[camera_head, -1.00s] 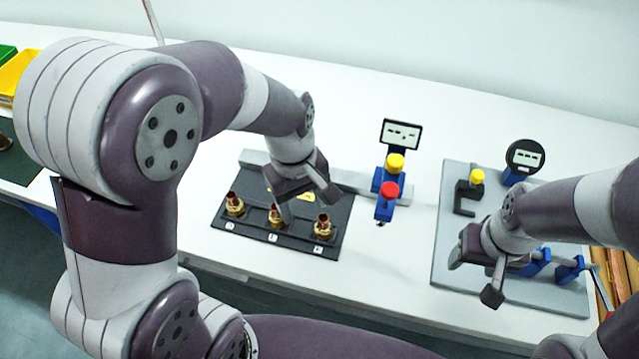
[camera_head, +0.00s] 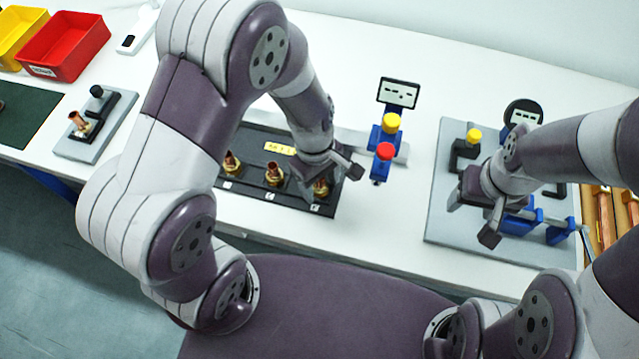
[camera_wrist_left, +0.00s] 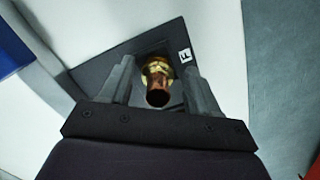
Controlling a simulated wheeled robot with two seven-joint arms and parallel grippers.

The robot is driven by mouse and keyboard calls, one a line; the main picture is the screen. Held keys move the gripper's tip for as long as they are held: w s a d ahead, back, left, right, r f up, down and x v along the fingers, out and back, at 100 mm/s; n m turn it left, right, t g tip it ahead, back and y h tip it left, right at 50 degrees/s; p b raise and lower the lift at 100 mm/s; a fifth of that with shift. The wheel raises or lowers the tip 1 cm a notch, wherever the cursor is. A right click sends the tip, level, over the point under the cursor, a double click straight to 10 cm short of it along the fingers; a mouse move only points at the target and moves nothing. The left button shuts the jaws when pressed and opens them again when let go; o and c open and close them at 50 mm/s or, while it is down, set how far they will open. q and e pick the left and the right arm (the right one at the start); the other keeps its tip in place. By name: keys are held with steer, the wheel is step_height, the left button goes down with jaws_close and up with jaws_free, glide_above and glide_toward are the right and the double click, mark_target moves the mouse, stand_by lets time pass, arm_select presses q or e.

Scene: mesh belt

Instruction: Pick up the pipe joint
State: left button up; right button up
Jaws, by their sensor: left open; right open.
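Several copper-and-brass pipe joints stand upright in a row on a black tray (camera_head: 262,196): a left one (camera_head: 231,163), a middle one (camera_head: 274,174) and a right one (camera_head: 320,187). In the left wrist view, the joint beside the "F" label (camera_wrist_left: 157,82) stands between the two fingers. My left gripper (camera_head: 326,182) is open over the right joint and hides part of it. In its wrist view the open fingers (camera_wrist_left: 160,85) flank the joint; I cannot tell whether they touch it. My right gripper (camera_head: 470,222) is open and empty above the grey plate (camera_head: 437,200).
A blue gauge with red and yellow knobs (camera_head: 384,152) stands right of the tray. Another pipe joint (camera_head: 79,122) sits on a small grey fixture (camera_head: 110,128) at left. Red (camera_head: 64,45) and yellow (camera_head: 20,32) bins stand at the back left. Open white table lies behind.

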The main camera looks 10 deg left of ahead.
arm_select(q)
steer(key=shift+w, duration=0.15)
steer(key=c, duration=1.1)
jaws_close()
steer(key=shift+r, duration=0.15)
